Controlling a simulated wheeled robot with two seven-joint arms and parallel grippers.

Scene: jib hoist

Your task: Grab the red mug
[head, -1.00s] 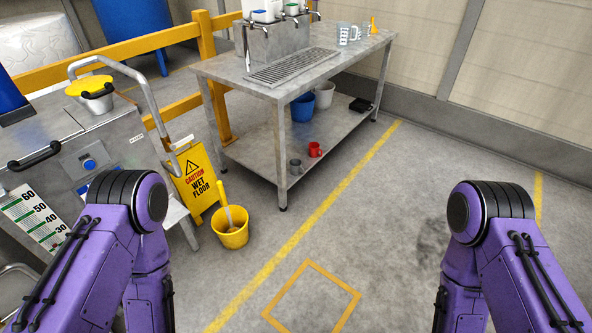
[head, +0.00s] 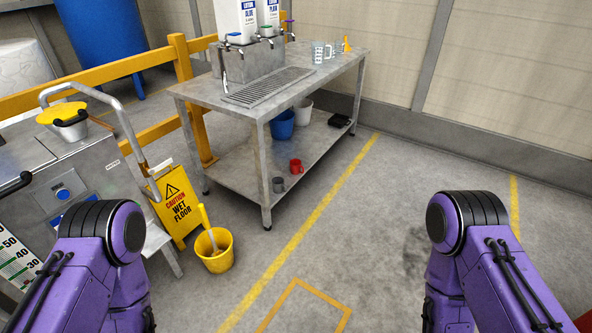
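The red mug (head: 296,166) stands on the lower shelf of the metal table (head: 240,186), near the shelf's front edge. A grey mug (head: 278,184) stands close to it, nearer to me. My purple arms show at the lower left and lower right of the head view, well short of the table. Neither gripper is in view.
A yellow bucket (head: 214,260) and a wet floor sign (head: 175,204) stand left of the table. A blue bucket (head: 281,125) and white bucket (head: 303,112) sit deeper on the shelf. A yellow barrier (head: 100,73) runs behind. The floor right of the table is clear.

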